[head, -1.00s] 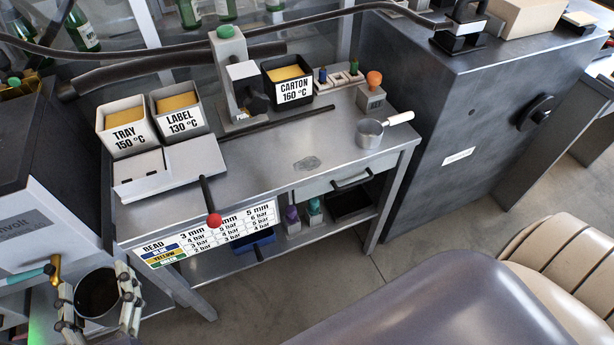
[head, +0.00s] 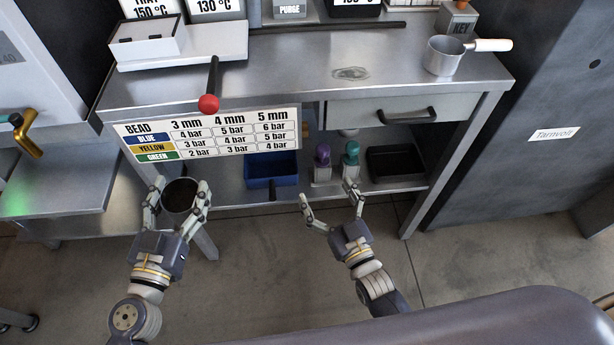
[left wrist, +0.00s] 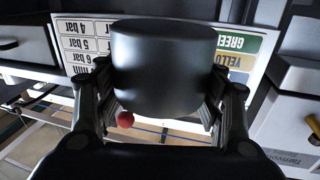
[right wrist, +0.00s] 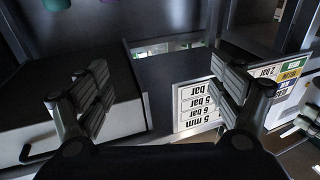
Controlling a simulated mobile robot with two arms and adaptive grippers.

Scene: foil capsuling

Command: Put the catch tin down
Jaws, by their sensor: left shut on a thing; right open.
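The catch tin (head: 179,196) is a round metal tin with a dark inside. My left gripper (head: 180,200) is shut on it, one finger on each side, in front of the bench's left leg and below the bead chart. In the left wrist view the tin (left wrist: 165,68) appears as a dark grey cylinder between the fingers (left wrist: 165,100). My right gripper (head: 332,204) is open and empty in front of the bench's lower shelf. In the right wrist view its fingers (right wrist: 160,95) are spread with nothing between them.
The steel bench (head: 290,62) has a bead chart (head: 210,134), a red-knobbed lever (head: 209,103) and a drawer (head: 385,108) at its front. A blue bin (head: 270,169), purple and teal bottles (head: 322,160) and a black tray (head: 392,166) fill the lower shelf. A metal saucepan (head: 444,58) stands on top.

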